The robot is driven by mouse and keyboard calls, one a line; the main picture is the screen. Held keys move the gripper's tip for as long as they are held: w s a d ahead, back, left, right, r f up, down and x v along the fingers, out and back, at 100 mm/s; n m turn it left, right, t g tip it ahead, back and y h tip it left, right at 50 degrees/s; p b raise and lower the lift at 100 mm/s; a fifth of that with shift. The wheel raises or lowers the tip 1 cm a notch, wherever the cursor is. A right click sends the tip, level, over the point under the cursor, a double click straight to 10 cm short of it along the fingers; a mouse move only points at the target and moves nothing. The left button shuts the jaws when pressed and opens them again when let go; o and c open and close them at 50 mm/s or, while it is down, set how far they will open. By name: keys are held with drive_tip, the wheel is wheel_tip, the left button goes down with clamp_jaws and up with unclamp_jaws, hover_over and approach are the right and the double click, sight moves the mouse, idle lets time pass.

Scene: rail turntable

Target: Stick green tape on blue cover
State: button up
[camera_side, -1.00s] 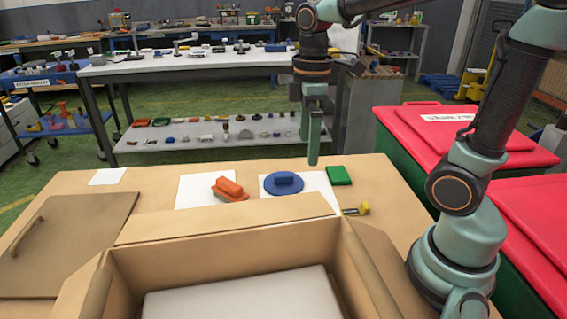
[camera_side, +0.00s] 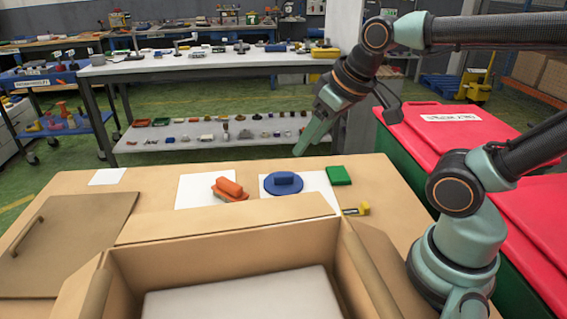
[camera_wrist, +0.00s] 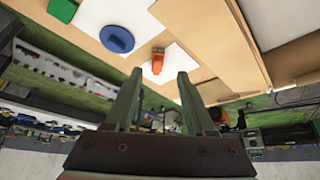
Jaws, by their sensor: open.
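The blue cover (camera_side: 284,183) is a round disc with a raised block handle, lying on a white sheet on the table. It also shows in the wrist view (camera_wrist: 117,40). The green tape (camera_side: 338,176) is a flat green square lying just right of and behind the blue cover, apart from it. It shows in the wrist view (camera_wrist: 62,10) at the top left. My gripper (camera_side: 298,153) is tilted, in the air above and behind the blue cover. In the wrist view its two fingers (camera_wrist: 160,82) are apart with nothing between them.
An orange block-handled piece (camera_side: 229,189) lies on another white sheet (camera_side: 192,192) to the left. A small yellow-ended tool (camera_side: 357,209) lies at right. A brown panel with a handle (camera_side: 65,240) lies at left.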

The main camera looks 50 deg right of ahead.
drive_tip(key=shift+f, duration=0.1)
drive_tip(key=d+f+m+g, duration=0.1)
drive_tip(key=f+m+g, duration=0.1)
drive_tip(key=f, duration=0.3)
drive_tip(key=d+f+m+g, duration=0.1)
drive_tip(key=f+m, duration=0.3)
drive_tip(key=f, duration=0.2)
drive_tip(key=d+f+m+g, duration=0.1)
drive_tip(key=f+m+g, duration=0.1)
drive_tip(key=f, duration=0.4)
drive_tip(key=shift+w+d+f+m+g, duration=0.1)
drive_tip(key=shift+f+m+g, duration=0.2)
drive_tip(key=shift+m, duration=0.1)
drive_tip(key=shift+f, duration=3.25)
clamp_jaws()
